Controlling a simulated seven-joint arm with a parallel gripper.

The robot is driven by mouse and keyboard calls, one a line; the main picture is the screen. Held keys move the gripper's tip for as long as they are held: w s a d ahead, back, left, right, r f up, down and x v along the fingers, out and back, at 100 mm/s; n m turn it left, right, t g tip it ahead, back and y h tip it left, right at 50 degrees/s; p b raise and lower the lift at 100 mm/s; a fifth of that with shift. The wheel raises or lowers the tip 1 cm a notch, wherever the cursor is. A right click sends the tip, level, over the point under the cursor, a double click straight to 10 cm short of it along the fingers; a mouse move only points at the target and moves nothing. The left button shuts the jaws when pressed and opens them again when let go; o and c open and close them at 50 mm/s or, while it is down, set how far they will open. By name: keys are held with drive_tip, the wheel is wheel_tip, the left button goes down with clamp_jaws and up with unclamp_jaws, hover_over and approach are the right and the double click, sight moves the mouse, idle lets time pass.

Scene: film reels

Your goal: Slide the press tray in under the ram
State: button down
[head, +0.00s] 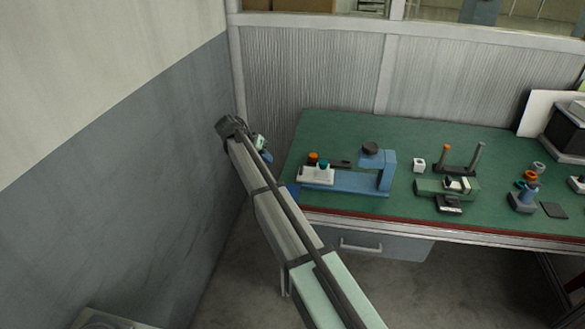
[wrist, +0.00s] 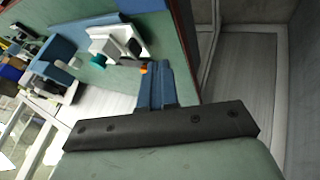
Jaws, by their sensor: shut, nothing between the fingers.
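The white press tray (head: 317,175) sits at the left end of the blue press (head: 350,182), left of the ram with its dark round top (head: 371,148). An orange-topped piece (head: 313,158) and a teal piece (head: 323,166) stand on the tray. The tray (wrist: 104,38) also shows in the wrist view, with the teal piece (wrist: 98,61). My gripper (head: 267,156) is left of the table, apart from the tray and partly hidden by my arm. In the wrist view, its blue fingers (wrist: 157,85) are shut and empty.
The grey wall (head: 150,180) runs left of my arm. A drawer (head: 375,245) is below the front edge.

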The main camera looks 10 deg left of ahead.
drive_tip(key=x, duration=0.3)
drive_tip(key=w+x, duration=0.1)
drive_tip(key=x, duration=0.6)
drive_tip(key=shift+w+d+r, duration=0.1)
drive_tip(key=shift+w+r, duration=0.05)
drive_tip(key=shift+r, duration=0.25)
drive_tip(key=d, duration=0.3)
drive_tip(key=shift+d, duration=0.5)
drive_tip(key=shift+d, duration=0.1)
drive_tip(key=d, duration=1.6)
drive_tip(key=shift+d, duration=0.35)
drive_tip(key=shift+d, duration=0.15)
